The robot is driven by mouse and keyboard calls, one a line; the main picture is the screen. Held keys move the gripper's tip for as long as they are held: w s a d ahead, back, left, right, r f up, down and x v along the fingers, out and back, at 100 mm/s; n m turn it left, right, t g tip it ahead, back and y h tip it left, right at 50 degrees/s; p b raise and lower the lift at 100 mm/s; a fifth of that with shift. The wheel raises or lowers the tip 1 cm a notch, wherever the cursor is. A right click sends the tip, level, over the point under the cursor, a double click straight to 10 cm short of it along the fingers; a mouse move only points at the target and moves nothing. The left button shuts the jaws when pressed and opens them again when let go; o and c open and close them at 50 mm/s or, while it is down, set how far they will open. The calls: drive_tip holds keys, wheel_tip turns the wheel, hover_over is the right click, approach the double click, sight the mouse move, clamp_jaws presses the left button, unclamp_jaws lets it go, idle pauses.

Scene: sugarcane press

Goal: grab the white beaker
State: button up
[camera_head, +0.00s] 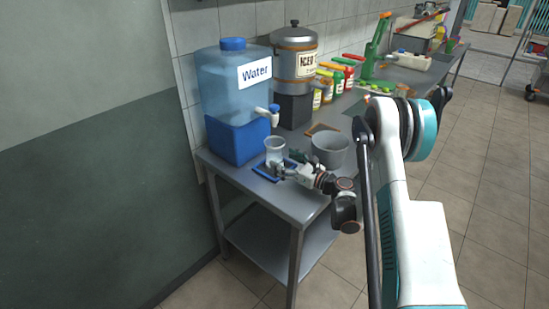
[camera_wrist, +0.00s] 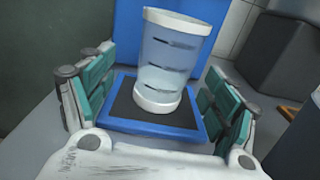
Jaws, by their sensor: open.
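The white beaker (camera_head: 274,151) has a clear body with dark marks and white bands at rim and base. It stands upright on a blue tray with a dark mat (camera_head: 262,174), below the tap of the water dispenser. In the wrist view the beaker (camera_wrist: 172,62) stands in the middle, beyond and between the two teal-padded fingers. My gripper (camera_wrist: 158,100) is open, with one finger on each side of the tray (camera_wrist: 130,122). In the head view my gripper (camera_head: 292,165) is low over the table, just right of the beaker. No finger visibly touches the beaker.
The blue water dispenser (camera_head: 232,95) stands right behind the beaker, its tap (camera_head: 266,112) above it. A grey pot (camera_head: 331,150) is close on the right. A metal urn (camera_head: 294,60) and several coloured bottles (camera_head: 335,82) stand farther back. The table's front edge (camera_head: 262,202) is near.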

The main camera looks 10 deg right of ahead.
sight(281, 160)
drive_tip(key=b+x, duration=0.1)
drive_tip(key=x, duration=0.1)
drive_tip(key=f+b+x, duration=0.1)
drive_tip(key=x, duration=0.1)
drive_tip(key=shift+w, duration=0.5)
drive_tip(key=shift+w+a+r, duration=0.15)
drive_tip(key=shift+w+r, duration=0.05)
drive_tip(key=shift+w, duration=0.15)
drive_tip(key=c, duration=1.4)
drive_tip(key=shift+o, duration=0.2)
drive_tip(key=shift+r, duration=0.2)
